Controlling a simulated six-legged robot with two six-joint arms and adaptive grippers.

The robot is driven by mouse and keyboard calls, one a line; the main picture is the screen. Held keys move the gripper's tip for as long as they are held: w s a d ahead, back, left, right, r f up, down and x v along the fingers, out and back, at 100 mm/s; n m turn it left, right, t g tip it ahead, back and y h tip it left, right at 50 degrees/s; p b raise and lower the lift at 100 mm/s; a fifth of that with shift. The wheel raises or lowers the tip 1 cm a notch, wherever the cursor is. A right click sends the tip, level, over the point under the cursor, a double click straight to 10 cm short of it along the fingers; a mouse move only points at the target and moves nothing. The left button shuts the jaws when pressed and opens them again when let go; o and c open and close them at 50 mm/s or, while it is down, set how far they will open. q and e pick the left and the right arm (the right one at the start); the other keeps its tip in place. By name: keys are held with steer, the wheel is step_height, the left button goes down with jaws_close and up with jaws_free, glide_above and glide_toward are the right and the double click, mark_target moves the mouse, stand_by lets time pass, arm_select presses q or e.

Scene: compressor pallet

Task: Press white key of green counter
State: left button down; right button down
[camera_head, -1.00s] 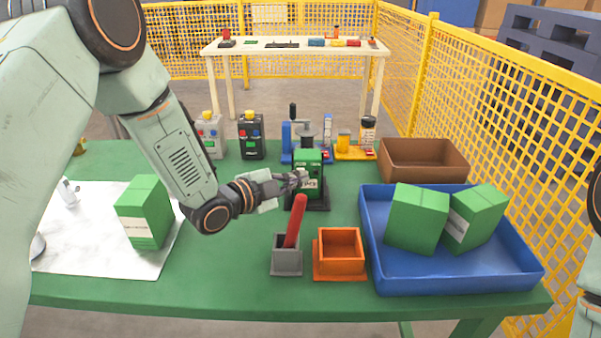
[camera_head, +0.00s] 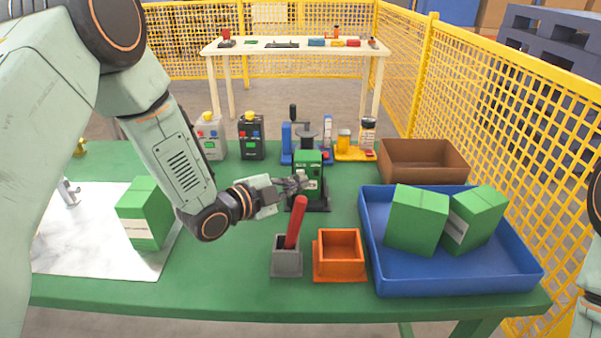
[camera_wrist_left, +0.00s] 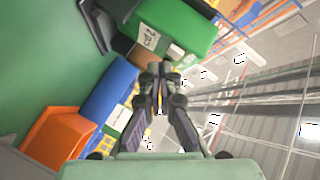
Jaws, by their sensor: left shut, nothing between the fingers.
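The green counter (camera_head: 309,160) stands upright on a dark base in the middle of the green table. A pale display shows on its front, partly behind my fingers. In the left wrist view the green counter (camera_wrist_left: 180,22) is at the top, with a small white key (camera_wrist_left: 176,51) on its near face. My left gripper (camera_head: 303,184) is shut and empty in front of the counter. In the wrist view its fingertips (camera_wrist_left: 160,68) are just below the white key in the picture; I cannot tell whether they touch it. My right gripper is out of view.
A grey holder (camera_head: 286,262) with a red handle and an orange box (camera_head: 340,268) stand in front of the counter. A blue tray (camera_head: 455,283) with green cartons is at right. A blue-based press (camera_head: 287,142) stands behind the counter.

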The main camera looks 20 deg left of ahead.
arm_select(q)
steer(key=shift+s, duration=0.1)
steer(key=shift+s+d+p, duration=0.15)
steer(key=shift+s+d, duration=0.1)
steer(key=shift+s, duration=0.55)
steer(key=shift+s+d+p, duration=0.1)
steer(key=shift+s+d, duration=0.15)
steer(key=shift+s, duration=0.55)
steer(key=shift+s+d+p, duration=0.15)
steer(key=shift+s+d, duration=0.1)
steer(key=shift+s, duration=0.55)
